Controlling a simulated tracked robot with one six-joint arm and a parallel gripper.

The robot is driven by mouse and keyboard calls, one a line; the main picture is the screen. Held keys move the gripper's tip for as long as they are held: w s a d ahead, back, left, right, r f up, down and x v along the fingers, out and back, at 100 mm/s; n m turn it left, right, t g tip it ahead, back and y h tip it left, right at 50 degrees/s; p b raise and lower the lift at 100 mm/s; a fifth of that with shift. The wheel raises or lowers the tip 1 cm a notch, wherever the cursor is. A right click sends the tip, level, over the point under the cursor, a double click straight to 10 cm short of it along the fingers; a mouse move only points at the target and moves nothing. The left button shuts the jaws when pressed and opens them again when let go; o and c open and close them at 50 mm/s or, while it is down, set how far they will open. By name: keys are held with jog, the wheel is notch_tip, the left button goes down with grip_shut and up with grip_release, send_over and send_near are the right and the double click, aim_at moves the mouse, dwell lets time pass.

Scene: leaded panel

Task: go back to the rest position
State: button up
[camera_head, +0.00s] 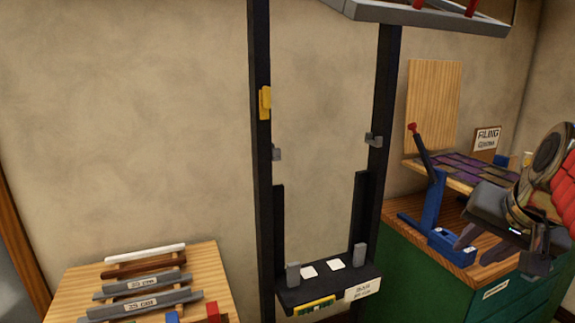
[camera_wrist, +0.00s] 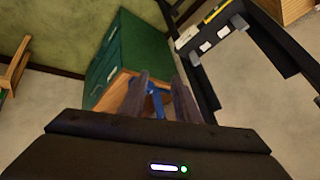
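My gripper (camera_head: 482,244) is at the right of the head view, above the wooden top of a green cabinet (camera_head: 430,275) and to the right of a blue lever tool (camera_head: 436,215). Its two dark fingers point left and down. In the wrist view the fingers of my gripper (camera_wrist: 160,98) stand apart with nothing held between them. Part of the blue tool (camera_wrist: 156,100) shows through the gap, beyond the fingers. Part of my arm runs off the right edge of the head view.
A tall black frame (camera_head: 261,150) stands mid-view with a labelled lower shelf (camera_head: 320,290). A wooden rack (camera_head: 215,265) with grey and white bars is at lower left. A grey-edged panel (camera_head: 420,15) hangs at top right. A wooden board (camera_head: 434,105) leans behind the cabinet.

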jog(key=s+a+f+n, duration=0.4)
jog(key=s+a+f, duration=0.1)
jog(key=a+f, duration=0.3)
jog(key=s+a+f+n+g+y, duration=0.1)
jog(key=s+a+f+n, duration=0.3)
jog(key=a+f, duration=0.4)
jog(key=shift+s+a+f, duration=0.2)
jog(key=shift+s+a, duration=0.6)
jog(key=shift+a, duration=0.25)
